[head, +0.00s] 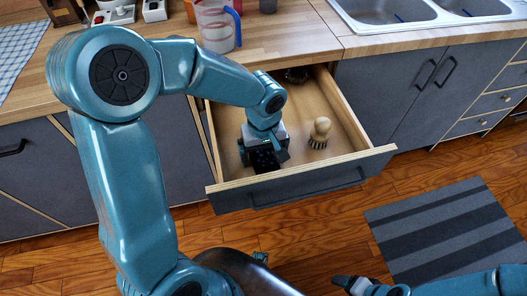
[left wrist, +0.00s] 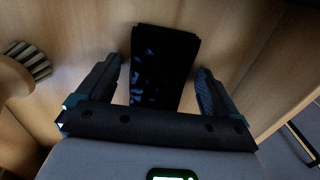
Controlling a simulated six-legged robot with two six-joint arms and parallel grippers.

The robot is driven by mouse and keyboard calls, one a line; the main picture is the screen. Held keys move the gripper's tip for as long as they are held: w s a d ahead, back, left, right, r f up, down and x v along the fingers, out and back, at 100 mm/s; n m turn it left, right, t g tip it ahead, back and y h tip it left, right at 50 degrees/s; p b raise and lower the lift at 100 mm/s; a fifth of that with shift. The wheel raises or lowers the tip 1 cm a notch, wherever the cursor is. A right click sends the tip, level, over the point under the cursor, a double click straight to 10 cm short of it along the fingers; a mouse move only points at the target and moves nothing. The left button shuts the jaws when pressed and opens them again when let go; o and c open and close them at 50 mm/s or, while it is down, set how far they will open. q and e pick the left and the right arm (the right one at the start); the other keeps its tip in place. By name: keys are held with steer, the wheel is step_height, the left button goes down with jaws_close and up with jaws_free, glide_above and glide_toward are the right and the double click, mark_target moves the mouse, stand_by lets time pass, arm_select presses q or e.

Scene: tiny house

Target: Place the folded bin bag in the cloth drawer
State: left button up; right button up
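The folded bin bag (left wrist: 163,62) is a flat black bundle with bluish glints, on the wooden floor of the open drawer (head: 345,112). In the head view the bag (head: 265,160) is a dark patch under my left gripper, mostly covered. My left gripper (head: 262,155) points down inside the drawer, near its front left part. In the left wrist view its fingers (left wrist: 160,85) are spread on either side of the bag, with a gap at the left finger. My right gripper (head: 352,284) is at the bottom edge, away from the drawer; its opening is unclear.
A round wooden brush (head: 319,132) stands in the drawer to the right of my left gripper. A dark object (head: 295,75) lies at the drawer's back. A measuring jug (head: 217,25) is on the counter near the edge. A sink (head: 385,12) is at right; a striped mat (head: 450,230) lies on the floor.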

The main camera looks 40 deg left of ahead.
mark_target(263, 156)
arm_select(q)
steer(key=shift+r+p, duration=0.3)
steer(key=shift+r, duration=0.05)
step_height(263, 156, up, 12)
steer(key=p, duration=0.1)
steer(key=shift+f+p, duration=0.2)
steer(key=shift+p, duration=0.2)
